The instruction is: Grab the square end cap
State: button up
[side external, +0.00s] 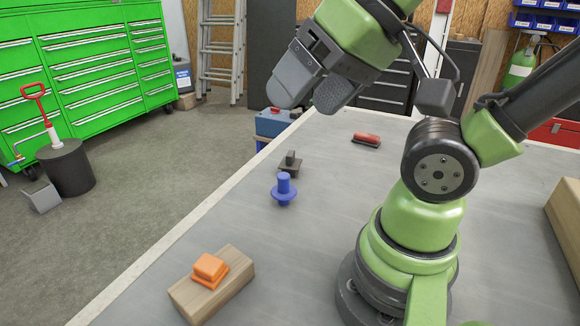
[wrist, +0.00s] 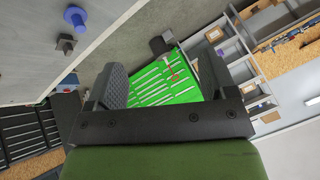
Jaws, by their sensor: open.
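Two square-shaped parts are in the side view; I cannot tell which is the square end cap. An orange square stepped piece (side external: 209,269) sits on a wooden block (side external: 222,294) near the table's front left. A dark grey piece with a square flange and upright stem (side external: 290,164) stands farther back; it also shows in the wrist view (wrist: 66,45). A blue round-flanged piece (side external: 284,190) stands just in front of it and also shows in the wrist view (wrist: 76,17). My gripper (side external: 309,100) is open and empty, raised high above the table, its fingers (wrist: 163,78) apart.
The grey table (side external: 330,210) is mostly clear between the parts and my base. A red and black brush-like item (side external: 367,140) lies toward the back. A blue box (side external: 272,122) is beyond the table's left edge. A green tool cabinet (side external: 90,75) stands across the floor.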

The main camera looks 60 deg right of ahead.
jog(key=w+d+r+n+g+h, duration=0.1)
jog(key=w+d+n+g+h, duration=0.1)
jog(key=w+d, duration=0.6)
jog(key=n+g, duration=0.4)
jog(key=g, duration=0.1)
send_over(290, 153)
jog(key=f, duration=2)
jog(key=shift+d+f, duration=0.1)
jog(key=shift+d, duration=0.15)
notch_tip(290, 153, down, 4)
jog(key=shift+r, duration=0.15)
jog(key=shift+a+f, duration=0.15)
jog(key=shift+f, duration=3)
jog(key=c, duration=0.7)
